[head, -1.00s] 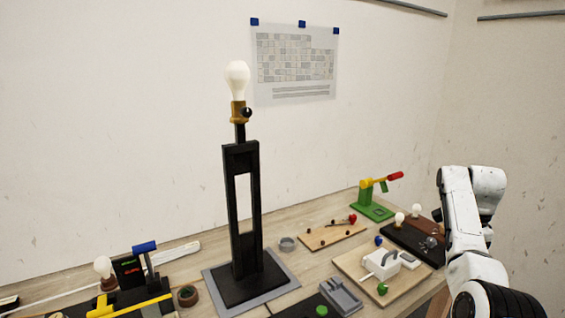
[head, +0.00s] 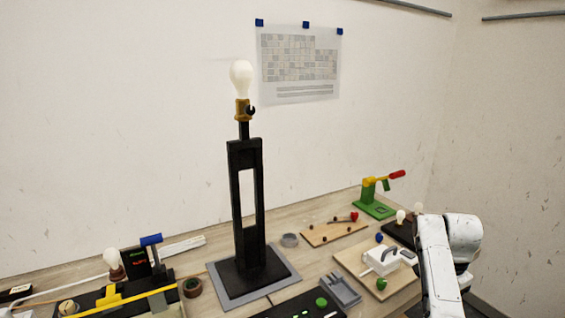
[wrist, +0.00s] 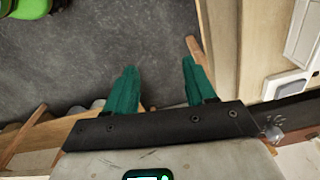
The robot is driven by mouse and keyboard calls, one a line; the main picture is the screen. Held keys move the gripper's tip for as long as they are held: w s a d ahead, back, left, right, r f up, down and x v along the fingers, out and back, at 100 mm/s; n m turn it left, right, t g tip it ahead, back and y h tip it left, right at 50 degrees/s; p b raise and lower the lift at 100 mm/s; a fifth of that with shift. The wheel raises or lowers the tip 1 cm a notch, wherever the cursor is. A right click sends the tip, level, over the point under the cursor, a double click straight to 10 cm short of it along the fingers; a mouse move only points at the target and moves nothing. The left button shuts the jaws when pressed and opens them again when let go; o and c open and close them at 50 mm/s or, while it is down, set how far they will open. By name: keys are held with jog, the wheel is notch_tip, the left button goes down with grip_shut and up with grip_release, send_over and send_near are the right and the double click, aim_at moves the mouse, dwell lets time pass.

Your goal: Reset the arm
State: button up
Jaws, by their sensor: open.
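My gripper (wrist: 160,78) shows in the wrist view with its two green fingers apart and nothing between them. A dark grey surface lies beyond the fingertips. In the head view my white arm is at the lower right, in front of the right end of the bench, and the gripper itself is out of that picture. The black lamp (head: 233,160) stands upright on a grey mat (head: 213,293), with a white bulb (head: 242,76) in its brass socket (head: 244,111).
The wooden bench (head: 205,255) carries a green stand with a red handle (head: 376,207), a board with a white box (head: 380,260), a grey tray (head: 341,290), and a blue-and-yellow fixture (head: 152,241) at left. In the wrist view, wooden parts (wrist: 222,35) border the right side.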

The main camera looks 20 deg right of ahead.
jog(key=s+a+f+n, duration=0.4)
jog(key=a+f+n, duration=0.15)
jog(key=a, duration=0.35)
jog(key=s+a+f+n, duration=0.4)
jog(key=s+a+f, duration=0.15)
jog(key=a, duration=0.35)
jog(key=s+a+n+t, duration=0.1)
jog(key=s+a+n, duration=0.8)
jog(key=s+a, duration=0.5)
jog(key=shift+s, duration=0.65)
